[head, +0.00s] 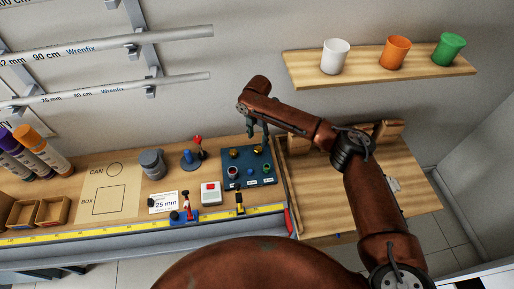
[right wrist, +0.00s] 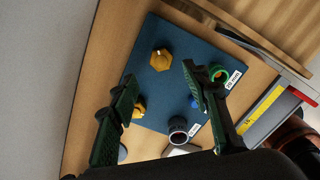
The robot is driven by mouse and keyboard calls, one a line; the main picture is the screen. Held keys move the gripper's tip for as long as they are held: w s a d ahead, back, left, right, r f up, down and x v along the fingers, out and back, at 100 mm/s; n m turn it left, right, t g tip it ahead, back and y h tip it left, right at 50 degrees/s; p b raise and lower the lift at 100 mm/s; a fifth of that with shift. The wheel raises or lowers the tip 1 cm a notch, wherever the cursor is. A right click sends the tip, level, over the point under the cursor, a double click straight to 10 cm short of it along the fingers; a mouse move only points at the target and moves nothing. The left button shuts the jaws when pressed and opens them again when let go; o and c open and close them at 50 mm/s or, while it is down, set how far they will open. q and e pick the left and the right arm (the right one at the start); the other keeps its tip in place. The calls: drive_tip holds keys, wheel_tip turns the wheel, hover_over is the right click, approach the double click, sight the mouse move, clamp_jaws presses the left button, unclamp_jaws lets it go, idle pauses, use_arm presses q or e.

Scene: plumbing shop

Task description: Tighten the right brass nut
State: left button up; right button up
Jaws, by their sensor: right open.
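A dark blue board (head: 262,181) lies on the wooden bench and also shows in the right wrist view (right wrist: 205,50). The right brass nut (head: 256,149) sits at its back right; in the right wrist view this nut (right wrist: 160,60) shows whole. The left brass nut (head: 233,153) is at the back left, and in the wrist view it (right wrist: 138,108) is partly hidden by a finger. My right gripper (head: 258,135) is open and empty above the right nut, which appears beyond and between the fingertips (right wrist: 159,76). My left gripper is not in view.
Two ringed sockets and blue knobs are on the board's front half, including a green ring (right wrist: 218,73). A yellow tape (head: 130,227) runs along the front edge.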

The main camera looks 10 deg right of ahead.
sight(258, 148)
wheel_tip(258, 148, down, 7)
idle(0.4)
drive_tip(key=shift+d, duration=0.1)
drive_tip(key=c, duration=1.2)
